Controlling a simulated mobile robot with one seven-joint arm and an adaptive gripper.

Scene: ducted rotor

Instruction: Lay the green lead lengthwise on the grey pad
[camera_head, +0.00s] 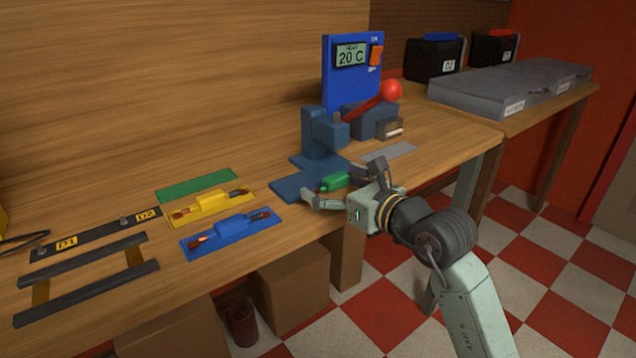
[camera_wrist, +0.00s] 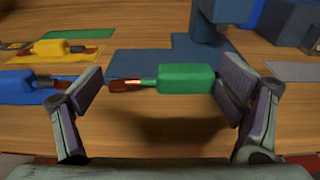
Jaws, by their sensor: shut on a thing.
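The green lead (camera_head: 335,182) has a green body and a copper-brown end, seen clearly in the wrist view (camera_wrist: 185,79). My gripper (camera_head: 343,183) is shut on it end to end, with one finger at the copper tip and the other at the green body's far end. In the wrist view the gripper (camera_wrist: 160,82) holds the lead crosswise, with a shadow below it. The lead is in front of the blue press. The grey pad (camera_head: 388,152) lies bare on the bench, behind and right of the lead; part of it shows at the wrist view's right (camera_wrist: 294,71).
The blue press (camera_head: 322,135) with a red-knobbed lever stands close behind my gripper. A blue display box (camera_head: 352,75) reads 20 C. To the left lie a bare green pad (camera_head: 197,186), a yellow lead (camera_head: 212,202) and a blue lead (camera_head: 230,229) on matching pads, and a dark rack (camera_head: 85,280).

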